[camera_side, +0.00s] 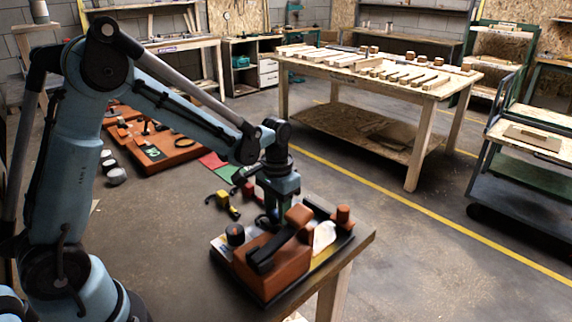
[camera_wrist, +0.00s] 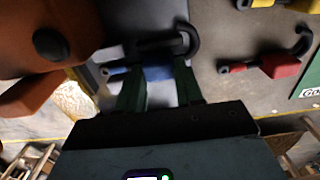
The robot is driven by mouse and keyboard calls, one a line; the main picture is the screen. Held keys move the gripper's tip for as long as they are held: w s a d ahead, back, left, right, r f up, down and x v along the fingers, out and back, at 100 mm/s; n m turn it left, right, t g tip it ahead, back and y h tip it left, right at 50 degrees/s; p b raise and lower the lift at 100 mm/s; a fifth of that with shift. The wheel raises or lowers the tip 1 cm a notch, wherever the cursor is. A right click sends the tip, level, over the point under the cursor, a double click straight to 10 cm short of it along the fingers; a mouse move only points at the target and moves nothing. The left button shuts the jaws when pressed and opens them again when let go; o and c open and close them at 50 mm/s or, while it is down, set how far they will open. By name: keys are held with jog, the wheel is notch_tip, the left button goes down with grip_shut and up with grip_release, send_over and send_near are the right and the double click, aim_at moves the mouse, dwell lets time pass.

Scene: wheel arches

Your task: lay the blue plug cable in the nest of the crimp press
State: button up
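The blue plug cable (camera_wrist: 157,73) shows in the wrist view, its plug lying crosswise with its tip to the left and its black cable curling up at the right. The two green fingers of my gripper (camera_wrist: 160,92) stand apart with the plug's body between or just beyond them; I cannot tell whether they touch it. In the side view my gripper (camera_side: 268,218) is low behind the crimp press (camera_side: 275,265), an orange block with a black lever. The blue plug cable is hidden there, and the nest cannot be made out.
A yellow plug cable (camera_side: 222,204) lies left of my gripper; a red one (camera_wrist: 280,66) lies right of the blue one in the wrist view. A black knob (camera_side: 235,235) and an orange post (camera_side: 343,214) flank the press. A wooden table (camera_side: 415,150) stands behind.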

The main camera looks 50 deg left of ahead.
jog(key=o, duration=0.4)
jog(key=shift+o, duration=0.3)
jog(key=shift+d, duration=0.1)
notch_tip(320, 180, up, 12)
jog(key=f, duration=0.1)
jog(key=s+t, duration=0.2)
jog(key=s, duration=0.1)
jog(key=s+d+t, duration=0.1)
jog(key=s+t, duration=0.1)
jog(key=s, duration=0.2)
jog(key=s+t, duration=0.2)
jog(key=s, duration=0.2)
jog(key=shift+d+r, duration=0.35)
jog(key=shift+r, duration=0.05)
jog(key=shift+s+f+t, duration=0.3)
jog(key=shift+t, duration=0.3)
